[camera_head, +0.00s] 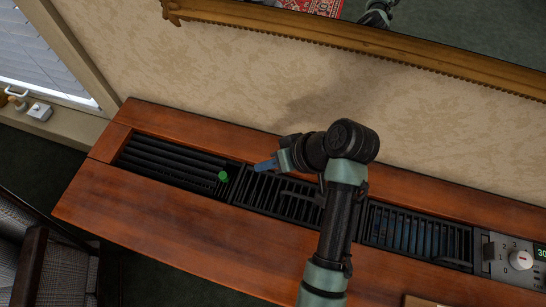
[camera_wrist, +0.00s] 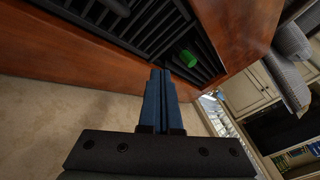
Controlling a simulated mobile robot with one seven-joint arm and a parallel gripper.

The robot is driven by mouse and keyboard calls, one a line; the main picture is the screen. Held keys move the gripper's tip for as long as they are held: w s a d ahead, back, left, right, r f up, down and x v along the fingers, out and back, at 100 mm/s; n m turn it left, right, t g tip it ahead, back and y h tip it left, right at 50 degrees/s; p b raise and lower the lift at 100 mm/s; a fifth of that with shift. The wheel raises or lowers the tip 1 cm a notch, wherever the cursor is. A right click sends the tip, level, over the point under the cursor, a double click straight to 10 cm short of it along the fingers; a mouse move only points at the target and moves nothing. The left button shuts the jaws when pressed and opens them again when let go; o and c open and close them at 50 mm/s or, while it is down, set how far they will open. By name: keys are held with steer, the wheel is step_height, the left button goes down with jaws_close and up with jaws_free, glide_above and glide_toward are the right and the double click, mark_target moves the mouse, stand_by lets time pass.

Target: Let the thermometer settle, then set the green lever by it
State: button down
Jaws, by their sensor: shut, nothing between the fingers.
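The green lever (camera_head: 223,176) is a small green knob at the right end of the left, closed-looking louvre grille (camera_head: 165,165), set in a wooden top. It also shows in the wrist view (camera_wrist: 188,58), just beyond and right of my fingertips. My gripper (camera_head: 262,166) is shut and empty, with blue fingers, right of the lever and apart from it. Its fingers point up in the wrist view (camera_wrist: 160,75). At the right edge a grey panel holds a green digital display (camera_head: 541,253), cut off by the frame. It starts with "30"; I cannot tell whether it is the thermometer.
A numbered dial (camera_head: 521,260) sits beside the display. More black grilles (camera_head: 415,232) run along the wooden top (camera_head: 150,210), partly behind my arm. The patterned wall and gilt mirror frame (camera_head: 360,42) rise behind. A plaid chair (camera_head: 30,245) stands at lower left.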

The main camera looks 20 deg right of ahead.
mark_target(227, 181)
steer(key=x, duration=0.4)
steer(key=shift+b, duration=0.3)
steer(key=shift+w+a+f, duration=0.1)
steer(key=shift+a, duration=1.9)
steer(key=shift+s+a+f+n+t+h+p, duration=0.15)
steer(key=shift+s+a+n+t+h+p, duration=0.4)
steer(key=shift+s+t, duration=0.45)
steer(key=shift+a+h, duration=0.25)
steer(key=shift+s+a+f+p, duration=0.1)
steer(key=shift+s+p, duration=0.1)
steer(key=shift+p, duration=0.2)
